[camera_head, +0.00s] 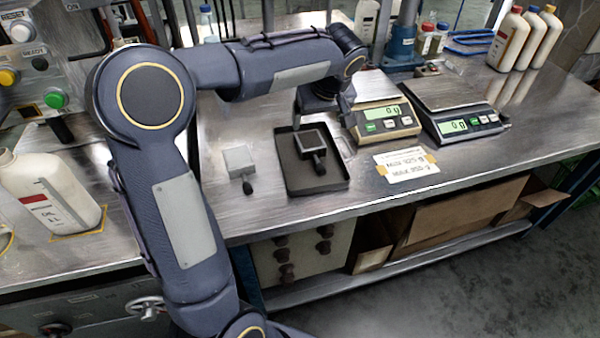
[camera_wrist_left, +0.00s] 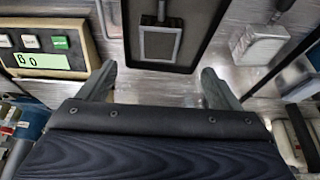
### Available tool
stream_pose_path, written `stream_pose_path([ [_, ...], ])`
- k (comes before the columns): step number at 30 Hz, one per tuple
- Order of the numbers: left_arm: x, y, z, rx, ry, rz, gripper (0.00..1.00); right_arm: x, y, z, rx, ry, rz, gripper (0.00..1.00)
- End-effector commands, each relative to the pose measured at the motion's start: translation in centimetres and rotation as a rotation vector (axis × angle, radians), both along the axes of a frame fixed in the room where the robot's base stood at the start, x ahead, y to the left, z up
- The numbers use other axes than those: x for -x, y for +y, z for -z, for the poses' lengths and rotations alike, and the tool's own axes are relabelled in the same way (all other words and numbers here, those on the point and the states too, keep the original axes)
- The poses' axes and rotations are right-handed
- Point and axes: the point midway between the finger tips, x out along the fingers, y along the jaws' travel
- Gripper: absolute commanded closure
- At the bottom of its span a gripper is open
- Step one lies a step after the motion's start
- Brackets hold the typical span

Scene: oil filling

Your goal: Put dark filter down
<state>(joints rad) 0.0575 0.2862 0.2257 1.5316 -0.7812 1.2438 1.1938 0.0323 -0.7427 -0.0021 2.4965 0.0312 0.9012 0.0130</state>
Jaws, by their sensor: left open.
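The dark filter (camera_head: 311,142), a square dark frame with a grey face and a short black handle, lies in the black tray (camera_head: 333,184) on the metal table. In the left wrist view the filter (camera_wrist_left: 160,43) lies flat in the tray (camera_wrist_left: 194,28), with its handle pointing to the top. My left gripper (camera_head: 322,112) hangs over the far end of the tray, behind the filter. In the left wrist view its two fingers (camera_wrist_left: 158,82) are spread wide with nothing between them, apart from the filter. My right gripper is not in view.
A light grey filter (camera_head: 240,159) with a black handle lies left of the tray. Two scales (camera_head: 387,128) (camera_head: 468,125) and a paper label (camera_head: 406,163) are to the right. A white jug (camera_head: 50,192) stands at the left, and bottles (camera_head: 510,40) stand at the back right.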

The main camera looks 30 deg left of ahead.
Motion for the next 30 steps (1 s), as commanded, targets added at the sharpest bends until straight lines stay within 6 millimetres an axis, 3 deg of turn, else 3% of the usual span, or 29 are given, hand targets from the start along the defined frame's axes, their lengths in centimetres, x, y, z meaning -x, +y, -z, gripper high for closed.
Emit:
stream_pose_path([
  [2, 1.3, 0.0, -0.4, 0.01, 0.004, 0.03, 0.15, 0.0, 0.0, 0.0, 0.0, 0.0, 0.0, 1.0],
  [5, 4.9, -0.4, -0.9, 0.044, 0.014, 0.124, 0.15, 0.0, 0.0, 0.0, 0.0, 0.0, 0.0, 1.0],
  [12, 18.1, -3.8, 0.8, 0.205, -0.035, 0.478, 0.15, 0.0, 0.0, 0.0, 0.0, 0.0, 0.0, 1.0],
  [16, 23.2, -6.4, 2.8, 0.274, -0.125, 0.631, 0.15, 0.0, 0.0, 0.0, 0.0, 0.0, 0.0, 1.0],
  [21, 26.4, -8.9, 4.7, 0.317, -0.22, 0.745, 0.15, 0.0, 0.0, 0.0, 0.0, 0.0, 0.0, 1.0],
  [30, 27.1, -9.6, 5.2, 0.324, -0.248, 0.778, 0.15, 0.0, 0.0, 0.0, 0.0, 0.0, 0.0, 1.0],
])
